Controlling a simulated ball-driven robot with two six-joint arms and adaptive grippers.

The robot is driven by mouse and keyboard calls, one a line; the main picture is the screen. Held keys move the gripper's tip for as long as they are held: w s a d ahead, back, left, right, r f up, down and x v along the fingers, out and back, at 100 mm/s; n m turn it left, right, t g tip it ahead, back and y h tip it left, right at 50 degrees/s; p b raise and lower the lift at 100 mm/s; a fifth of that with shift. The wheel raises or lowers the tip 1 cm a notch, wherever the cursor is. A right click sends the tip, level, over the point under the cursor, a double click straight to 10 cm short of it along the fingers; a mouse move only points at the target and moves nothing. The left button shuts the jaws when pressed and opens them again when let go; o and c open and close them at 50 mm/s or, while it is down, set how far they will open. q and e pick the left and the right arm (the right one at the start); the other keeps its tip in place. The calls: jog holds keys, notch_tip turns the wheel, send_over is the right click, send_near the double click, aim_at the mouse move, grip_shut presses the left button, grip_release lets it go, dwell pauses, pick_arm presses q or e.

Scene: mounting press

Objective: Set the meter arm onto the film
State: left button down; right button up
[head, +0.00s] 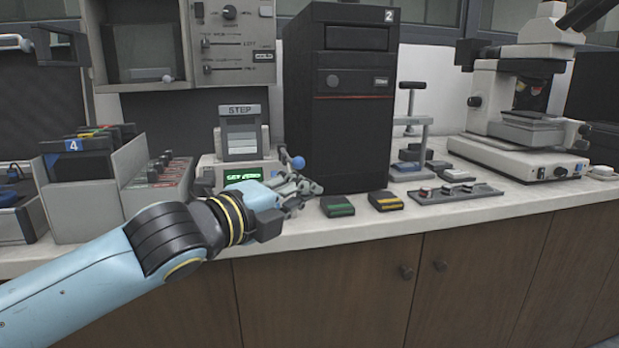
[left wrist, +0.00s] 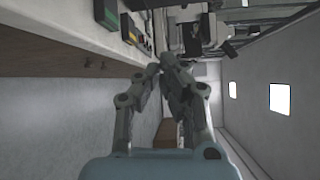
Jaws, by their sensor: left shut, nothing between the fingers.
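The meter (head: 242,174) stands on the counter, with a lit green display and an upright frame labelled STEP. A blue ball knob (head: 298,162) sticks out at its right side; it looks like the end of the meter arm, whose shape is mostly hidden. I cannot make out the film. My left gripper (head: 316,188) is shut and empty, in front of the meter's right side and just below the blue knob, apart from it as far as I can tell. Its closed fingers (left wrist: 168,62) also show in the left wrist view. My right gripper is not in view.
A black tower (head: 340,110) stands behind the gripper. A green-marked block (head: 337,206) and a yellow-marked block (head: 385,201) lie just right of it. Further right are a small press (head: 410,168), a control strip (head: 458,193) and a microscope (head: 520,150). Boxes (head: 75,195) stand left.

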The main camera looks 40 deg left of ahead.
pick_arm(q)
jog(key=w+a, duration=0.3)
jog(key=w, duration=0.3)
jog(key=shift+w+r, duration=0.15)
jog(key=shift+w, duration=0.2)
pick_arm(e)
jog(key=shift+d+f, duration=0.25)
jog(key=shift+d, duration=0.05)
pick_arm(q)
jog(key=shift+s+a, duration=0.1)
jog(key=shift+a, duration=0.1)
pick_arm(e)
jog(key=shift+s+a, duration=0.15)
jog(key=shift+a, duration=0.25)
pick_arm(q)
jog(key=shift+s+a, duration=0.2)
jog(key=shift+s, duration=0.1)
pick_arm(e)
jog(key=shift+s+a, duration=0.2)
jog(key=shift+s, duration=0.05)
